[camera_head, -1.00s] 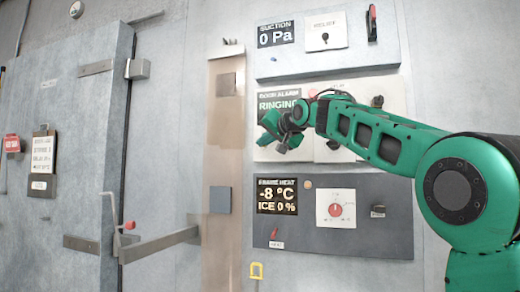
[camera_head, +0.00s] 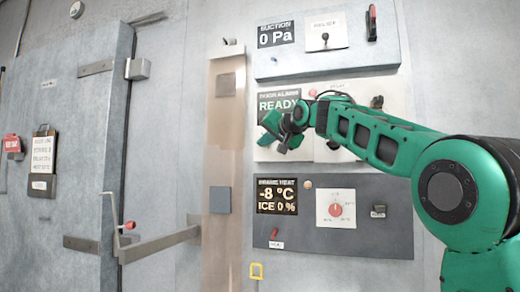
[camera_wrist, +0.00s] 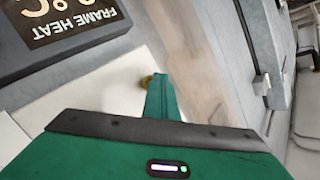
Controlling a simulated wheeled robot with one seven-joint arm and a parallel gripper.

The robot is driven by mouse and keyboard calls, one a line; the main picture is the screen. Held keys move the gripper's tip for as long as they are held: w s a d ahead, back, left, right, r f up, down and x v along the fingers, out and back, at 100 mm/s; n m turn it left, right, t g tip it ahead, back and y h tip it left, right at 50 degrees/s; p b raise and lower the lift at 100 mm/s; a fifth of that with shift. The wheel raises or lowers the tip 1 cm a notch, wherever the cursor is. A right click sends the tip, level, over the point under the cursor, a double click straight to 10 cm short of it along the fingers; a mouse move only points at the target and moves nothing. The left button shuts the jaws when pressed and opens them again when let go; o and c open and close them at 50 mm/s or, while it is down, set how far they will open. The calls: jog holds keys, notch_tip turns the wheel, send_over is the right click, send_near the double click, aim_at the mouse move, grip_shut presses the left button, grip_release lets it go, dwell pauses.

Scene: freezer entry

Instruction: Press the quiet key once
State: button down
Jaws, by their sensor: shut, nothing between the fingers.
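The door alarm panel (camera_head: 300,95) is the pale middle panel on the wall, and its display (camera_head: 279,104) reads READY. My gripper (camera_head: 272,130) is in front of the left part of this panel, just below the display. In the wrist view my shut fingers (camera_wrist: 161,92) point at the pale panel face. A small round brass-coloured piece (camera_wrist: 146,80) shows right beside the fingertips, partly hidden by them. I cannot tell whether the fingers touch it, and no quiet key label is readable.
Above is the suction panel (camera_head: 340,62), reading 0 Pa, with a red-handled lever. Below is the dark frame heat panel (camera_head: 370,240), with a dial (camera_head: 336,209) and a red switch. The freezer door (camera_head: 85,150) with its handle stands at left.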

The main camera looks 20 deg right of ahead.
jog(key=shift+s+a, duration=0.5)
jog(key=shift+s, duration=0.25)
jog(key=shift+a, duration=0.1)
jog(key=shift+s+a, duration=0.7)
jog(key=shift+s, duration=0.35)
jog(key=shift+s+a, duration=0.7)
jog(key=shift+s, duration=0.3)
jog(key=s+d+f+g+h, duration=0.1)
jog(key=s+d+f+g, duration=0.3)
jog(key=f, duration=0.6)
jog(key=s+d+f+g+h, duration=0.1)
jog(key=s+d+f+h, duration=0.1)
jog(key=s+d+f, duration=0.7)
jog(key=s+d+f+g+h, duration=0.1)
jog(key=s+d+f+g, duration=0.15)
jog(key=f, duration=0.95)
jog(key=s+d+f+g, duration=0.1)
jog(key=s+f+g, duration=0.3)
jog(key=s+f, duration=0.9)
jog(key=s+f+g+y, duration=0.1)
jog(key=s+f+g, duration=0.3)
jog(key=s+f, duration=0.9)
jog(key=s, duration=0.6)
jog(key=shift+d+f+m+g+y, duration=0.2)
jog(key=shift+d+m+g+y, duration=0.1)
jog(key=shift+d+m+g, duration=0.1)
